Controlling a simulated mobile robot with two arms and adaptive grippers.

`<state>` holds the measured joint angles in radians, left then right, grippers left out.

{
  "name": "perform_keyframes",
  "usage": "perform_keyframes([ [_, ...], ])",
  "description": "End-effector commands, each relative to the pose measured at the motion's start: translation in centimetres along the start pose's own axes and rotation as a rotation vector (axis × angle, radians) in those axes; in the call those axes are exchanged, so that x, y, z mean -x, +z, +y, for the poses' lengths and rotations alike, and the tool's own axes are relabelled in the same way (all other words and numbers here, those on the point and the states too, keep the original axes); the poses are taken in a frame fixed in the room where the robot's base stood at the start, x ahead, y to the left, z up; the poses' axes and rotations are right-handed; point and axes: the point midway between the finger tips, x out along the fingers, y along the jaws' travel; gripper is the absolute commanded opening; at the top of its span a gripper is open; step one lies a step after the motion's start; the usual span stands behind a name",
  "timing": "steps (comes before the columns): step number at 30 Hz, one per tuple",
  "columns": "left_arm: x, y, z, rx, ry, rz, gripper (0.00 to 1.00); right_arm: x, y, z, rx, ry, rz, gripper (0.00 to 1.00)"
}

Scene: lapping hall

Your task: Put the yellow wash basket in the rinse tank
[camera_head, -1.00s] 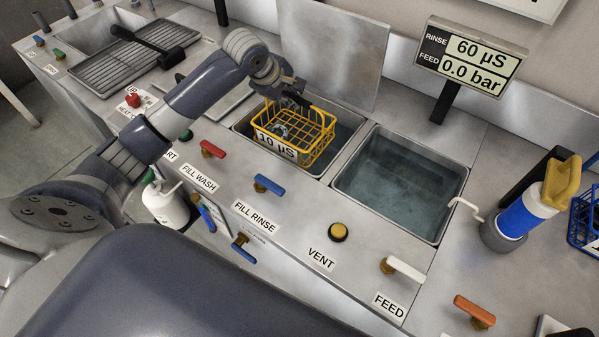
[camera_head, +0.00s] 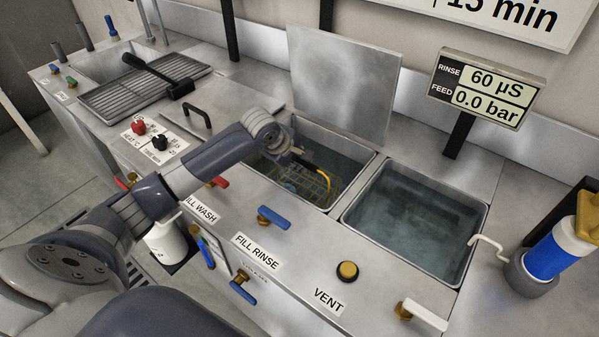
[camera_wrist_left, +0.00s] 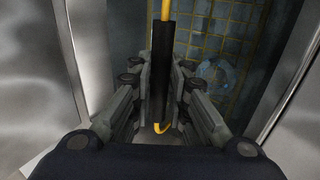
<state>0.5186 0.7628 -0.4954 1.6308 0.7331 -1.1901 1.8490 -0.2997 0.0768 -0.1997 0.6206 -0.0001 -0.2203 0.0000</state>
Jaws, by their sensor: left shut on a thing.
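The yellow wash basket (camera_head: 303,186) sits low in the left of the two open tanks (camera_head: 351,183), its wire body under the water and dim. Its yellow handle arch (camera_head: 328,183) rises out of the water. My left gripper (camera_head: 312,163) reaches over the tank's front edge and is shut on that handle. In the left wrist view, the gripper (camera_wrist_left: 161,75) clamps the dark grip of the handle, with the basket's yellow wire grid (camera_wrist_left: 200,45) below. I cannot tell if the basket touches the tank floor. My right gripper is not in view.
A raised lid (camera_head: 345,80) stands behind the basket's tank. The right open tank (camera_head: 484,240) holds water and no basket. Levers line the front, including the blue FILL RINSE lever (camera_head: 273,217). A blue-and-yellow canister (camera_head: 550,248) stands at the right.

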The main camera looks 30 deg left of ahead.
Motion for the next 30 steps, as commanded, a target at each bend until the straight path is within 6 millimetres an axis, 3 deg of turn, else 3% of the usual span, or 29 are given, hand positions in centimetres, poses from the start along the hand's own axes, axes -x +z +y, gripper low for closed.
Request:
perform_keyframes([
  [6, -2.7, 0.0, -1.8, 0.001, 0.002, 0.000, 0.00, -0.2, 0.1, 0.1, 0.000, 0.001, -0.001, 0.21],
  [15, -3.2, 0.0, -2.1, 0.000, 0.004, -0.001, 0.00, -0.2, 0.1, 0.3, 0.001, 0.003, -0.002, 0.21],
  [16, -3.3, 0.1, -2.3, 0.000, -0.002, -0.001, 0.22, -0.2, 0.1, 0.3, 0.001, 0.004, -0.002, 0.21],
  [18, -3.3, 0.1, -2.3, 0.000, -0.002, -0.001, 0.36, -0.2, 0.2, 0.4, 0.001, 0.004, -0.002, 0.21],
  [30, -2.8, 0.0, -2.2, 0.000, -0.002, 0.000, 0.36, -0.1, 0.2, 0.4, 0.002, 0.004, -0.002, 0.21],
])
